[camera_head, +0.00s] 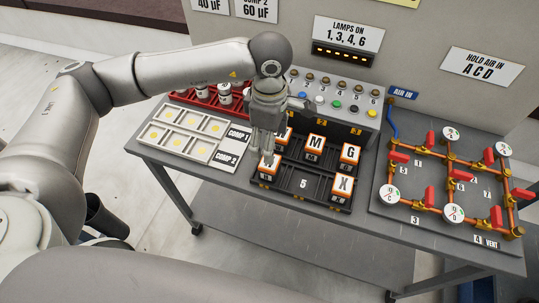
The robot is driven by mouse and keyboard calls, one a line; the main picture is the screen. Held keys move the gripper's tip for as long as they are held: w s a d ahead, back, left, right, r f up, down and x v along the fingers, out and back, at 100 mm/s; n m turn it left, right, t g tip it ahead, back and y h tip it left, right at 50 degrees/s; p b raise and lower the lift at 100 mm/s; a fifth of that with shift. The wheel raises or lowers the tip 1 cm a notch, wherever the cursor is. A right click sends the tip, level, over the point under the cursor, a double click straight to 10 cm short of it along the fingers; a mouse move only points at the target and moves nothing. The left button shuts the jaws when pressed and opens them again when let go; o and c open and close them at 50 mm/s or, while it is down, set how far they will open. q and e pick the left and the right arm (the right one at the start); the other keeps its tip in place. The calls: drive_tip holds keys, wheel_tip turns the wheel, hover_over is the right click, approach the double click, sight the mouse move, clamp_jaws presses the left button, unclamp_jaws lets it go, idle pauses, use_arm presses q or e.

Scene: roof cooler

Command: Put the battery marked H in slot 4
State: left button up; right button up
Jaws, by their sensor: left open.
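A black tray (304,196) on the table holds several orange-and-white batteries with letters on top. The battery marked M (315,147) and the battery marked G (350,153) stand in the back row. The front middle slot is bare and shows the number 5. A front-left battery (268,172) and a back-left battery (286,138) are partly hidden by my left gripper (264,152); I cannot read either letter surely. No clear H shows. The left gripper is open, pointing down over the tray's left end. My right gripper is out of view.
A white tray (184,133) with round yellow pads lies left of the gripper. A red rack (205,101) with white canisters stands behind it. A button panel (335,95) stands behind the batteries. A pipe board (405,203) with gauges and red valves fills the right side.

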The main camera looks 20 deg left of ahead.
use_arm(q)
drive_tip(key=shift+r, duration=1.5)
